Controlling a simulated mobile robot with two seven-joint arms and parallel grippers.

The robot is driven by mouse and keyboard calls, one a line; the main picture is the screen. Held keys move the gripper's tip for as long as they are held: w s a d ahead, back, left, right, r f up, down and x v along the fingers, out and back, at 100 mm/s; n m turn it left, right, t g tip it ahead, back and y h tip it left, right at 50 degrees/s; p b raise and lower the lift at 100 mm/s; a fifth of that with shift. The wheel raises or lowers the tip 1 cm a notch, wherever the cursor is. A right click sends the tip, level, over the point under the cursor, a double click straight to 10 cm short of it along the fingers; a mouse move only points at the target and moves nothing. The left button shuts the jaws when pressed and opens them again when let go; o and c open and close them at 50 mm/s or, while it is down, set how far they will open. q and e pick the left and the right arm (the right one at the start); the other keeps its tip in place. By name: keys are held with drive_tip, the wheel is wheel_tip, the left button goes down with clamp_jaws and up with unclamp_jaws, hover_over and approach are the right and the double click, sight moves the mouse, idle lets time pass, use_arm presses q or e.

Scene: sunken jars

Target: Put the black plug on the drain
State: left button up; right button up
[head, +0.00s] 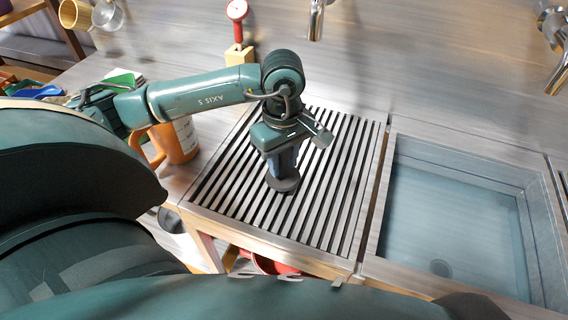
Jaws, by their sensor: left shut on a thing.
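The black plug (284,184) is a dark round disc. My left gripper (282,168) points down and is shut on it, over the slatted drying rack (338,225). Whether the plug touches the slats cannot be told. My right gripper is not in view.
An orange mug (178,142) stands left of the rack under my left arm. A red dial on a wooden block (238,55) stands behind. A tap (316,22) hangs above the back edge, with more metal fittings (556,30) at the upper right. The sink's raised rim lies between rack and basin.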

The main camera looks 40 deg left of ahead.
use_arm(q)
wheel_tip(320, 180, down, 2)
drive_tip(key=shift+f, duration=0.1)
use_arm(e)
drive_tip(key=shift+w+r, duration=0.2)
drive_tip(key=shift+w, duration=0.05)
use_arm(q)
drive_tip(key=shift+f, duration=0.1)
drive_tip(key=shift+f+b, duration=0.2)
drive_tip(key=shift+b, duration=0.1)
drive_tip(key=o, duration=1)
drive_tip(key=shift+r, duration=0.15)
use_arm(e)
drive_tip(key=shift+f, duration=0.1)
use_arm(q)
drive_tip(key=shift+r+p, duration=0.15)
drive_tip(key=shift+p, duration=0.2)
wheel_tip(320, 180, up, 12)
drive_tip(key=shift+b, duration=0.5)
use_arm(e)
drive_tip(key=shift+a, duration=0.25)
